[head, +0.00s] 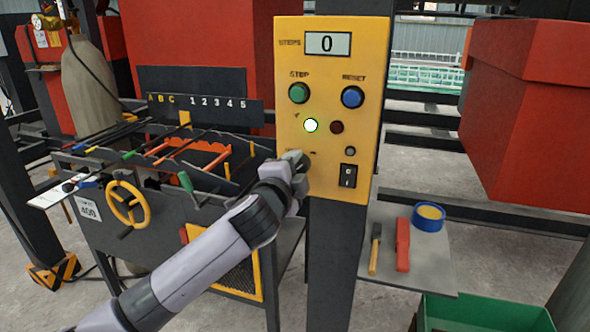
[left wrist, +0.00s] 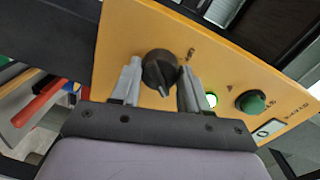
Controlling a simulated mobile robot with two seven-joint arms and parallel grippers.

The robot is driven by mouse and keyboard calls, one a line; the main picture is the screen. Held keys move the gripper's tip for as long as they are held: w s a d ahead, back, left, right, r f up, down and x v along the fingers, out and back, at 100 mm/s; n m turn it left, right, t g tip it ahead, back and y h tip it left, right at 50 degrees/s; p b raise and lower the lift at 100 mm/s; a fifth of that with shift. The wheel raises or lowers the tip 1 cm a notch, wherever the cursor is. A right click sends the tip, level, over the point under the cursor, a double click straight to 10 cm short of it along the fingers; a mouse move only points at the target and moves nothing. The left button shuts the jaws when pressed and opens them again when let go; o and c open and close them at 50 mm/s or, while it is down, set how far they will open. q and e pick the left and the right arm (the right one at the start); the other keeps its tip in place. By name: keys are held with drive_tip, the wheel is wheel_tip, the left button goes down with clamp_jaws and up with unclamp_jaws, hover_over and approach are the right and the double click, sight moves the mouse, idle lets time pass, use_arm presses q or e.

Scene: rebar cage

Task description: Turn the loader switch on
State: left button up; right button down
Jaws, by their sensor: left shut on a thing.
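The yellow control panel (head: 332,60) stands upright on a dark post. My left gripper (head: 297,160) is at the panel's lower left and hides what is behind it in the head view. In the left wrist view, a black rotary knob (left wrist: 158,68) on the panel sits between the fingers of my left gripper (left wrist: 159,80). The gripper is shut on this knob. Its bar points toward the gripper's palm. The label by the knob is mostly hidden or too small to read. My right gripper is in neither view.
The panel has a display (head: 328,44) reading 0, a green button (head: 299,93), a blue button (head: 352,97), a lit lamp (head: 311,125), a dark red lamp (head: 337,127) and a black rocker switch (head: 348,176). A shelf (head: 425,262) holds tools and blue tape.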

use_arm(q)
drive_tip(key=shift+m, duration=0.3)
drive_tip(key=o, duration=1.1)
drive_tip(key=shift+c, duration=0.2)
drive_tip(key=shift+s, duration=0.1)
drive_tip(key=b+v, duration=0.1)
drive_tip(key=v, duration=0.6)
